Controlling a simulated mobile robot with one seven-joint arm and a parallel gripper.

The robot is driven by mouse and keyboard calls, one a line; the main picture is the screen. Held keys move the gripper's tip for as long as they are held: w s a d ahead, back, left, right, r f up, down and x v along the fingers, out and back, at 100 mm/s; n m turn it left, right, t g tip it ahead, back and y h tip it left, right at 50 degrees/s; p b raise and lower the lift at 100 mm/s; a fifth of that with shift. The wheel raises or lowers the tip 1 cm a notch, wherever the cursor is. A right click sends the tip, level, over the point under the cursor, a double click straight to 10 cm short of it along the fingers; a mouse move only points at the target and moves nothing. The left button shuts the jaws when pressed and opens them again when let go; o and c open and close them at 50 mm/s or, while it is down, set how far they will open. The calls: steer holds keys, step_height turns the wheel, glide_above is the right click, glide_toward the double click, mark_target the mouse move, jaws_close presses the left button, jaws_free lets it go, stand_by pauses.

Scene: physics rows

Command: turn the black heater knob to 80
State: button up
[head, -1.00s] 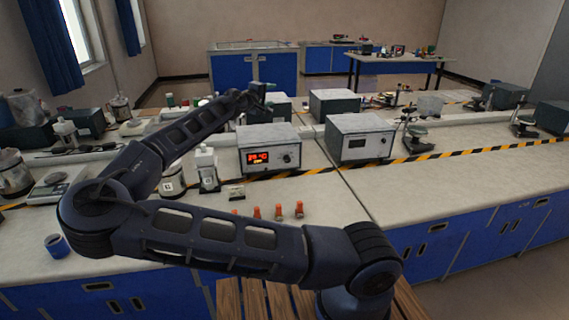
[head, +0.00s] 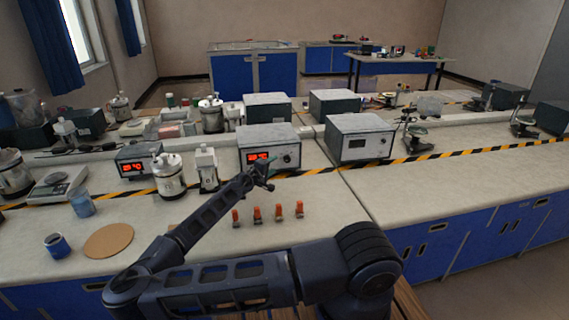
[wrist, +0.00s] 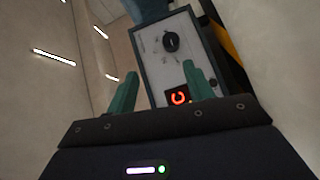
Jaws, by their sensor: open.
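The black heater knob (head: 287,158) is on the right of the front panel of a grey heater box (head: 268,137) at the middle of the bench. In the wrist view the knob (wrist: 171,42) shows dark and round, beyond the fingertips. The box's red display (head: 256,156) is lit, but my gripper partly covers it and I cannot read it. My gripper (head: 265,174) is in front of the box, a little left of and below the knob. In the wrist view its green fingers (wrist: 160,70) are apart with nothing between them, and the knob appears clear of them.
A second box with a red display (head: 138,160) stands to the left, beside a metal canister (head: 168,175). Several orange-topped items (head: 257,214) stand on the bench front. Another grey box (head: 360,137) is on the right.

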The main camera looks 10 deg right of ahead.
mark_target(286, 161)
steer(key=shift+f+x, duration=0.35)
steer(key=shift+x, duration=1.5)
steer(key=shift+f+x, duration=0.35)
steer(key=shift+x, duration=1.45)
steer(key=shift+f+x, duration=0.35)
steer(key=shift+x, duration=1.5)
steer(key=shift+a, duration=0.1)
steer(key=c, duration=1)
